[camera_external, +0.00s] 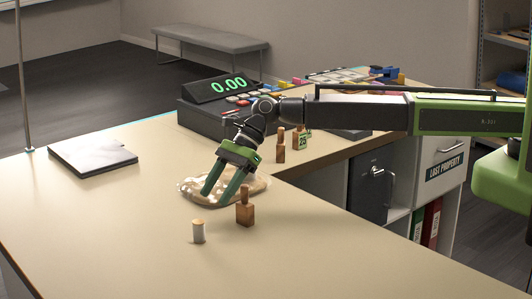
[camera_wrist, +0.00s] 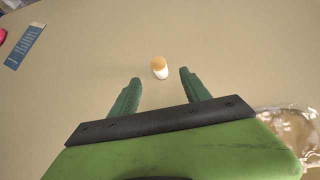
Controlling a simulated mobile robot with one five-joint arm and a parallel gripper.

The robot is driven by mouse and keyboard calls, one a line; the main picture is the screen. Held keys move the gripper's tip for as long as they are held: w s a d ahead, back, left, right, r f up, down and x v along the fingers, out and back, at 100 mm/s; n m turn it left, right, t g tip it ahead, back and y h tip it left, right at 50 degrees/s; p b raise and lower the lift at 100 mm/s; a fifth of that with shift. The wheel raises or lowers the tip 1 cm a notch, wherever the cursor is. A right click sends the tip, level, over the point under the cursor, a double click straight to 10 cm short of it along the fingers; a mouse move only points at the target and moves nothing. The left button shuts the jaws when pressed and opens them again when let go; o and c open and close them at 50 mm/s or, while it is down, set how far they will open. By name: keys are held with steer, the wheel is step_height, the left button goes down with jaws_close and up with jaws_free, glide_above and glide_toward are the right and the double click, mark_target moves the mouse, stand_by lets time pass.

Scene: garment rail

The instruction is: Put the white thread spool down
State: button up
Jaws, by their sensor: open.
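The white thread spool (camera_external: 198,232) stands upright on the counter (camera_external: 120,230), with a tan top. In the wrist view the spool (camera_wrist: 159,68) is just beyond and between my fingertips, apart from both. My gripper (camera_external: 220,195) is open and empty, tilted down over the counter, behind the spool in the external view. Its two green fingers also show in the wrist view (camera_wrist: 160,75). Nothing is between the fingers in the external view.
A wooden stamp (camera_external: 245,210) stands right of the spool. A clear plastic bag (camera_external: 250,188) lies under and behind my gripper. A cash register (camera_external: 215,105) and more stamps (camera_external: 281,145) are farther back. The front left counter is clear.

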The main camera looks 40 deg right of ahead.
mark_target(194, 231)
steer(key=b+x, duration=0.3)
steer(key=x, duration=0.4)
steer(key=shift+d+f+b, duration=0.1)
steer(key=shift+f+b, duration=0.1)
steer(key=shift+b, duration=0.2)
steer(key=shift+a+f, duration=0.1)
steer(key=shift+a, duration=0.15)
steer(key=b+x, duration=0.3)
steer(key=x, duration=0.2)
steer(key=shift+s+a+b, duration=0.15)
steer(key=shift+b, duration=0.2)
steer(key=shift+r, duration=0.25)
jaws_close()
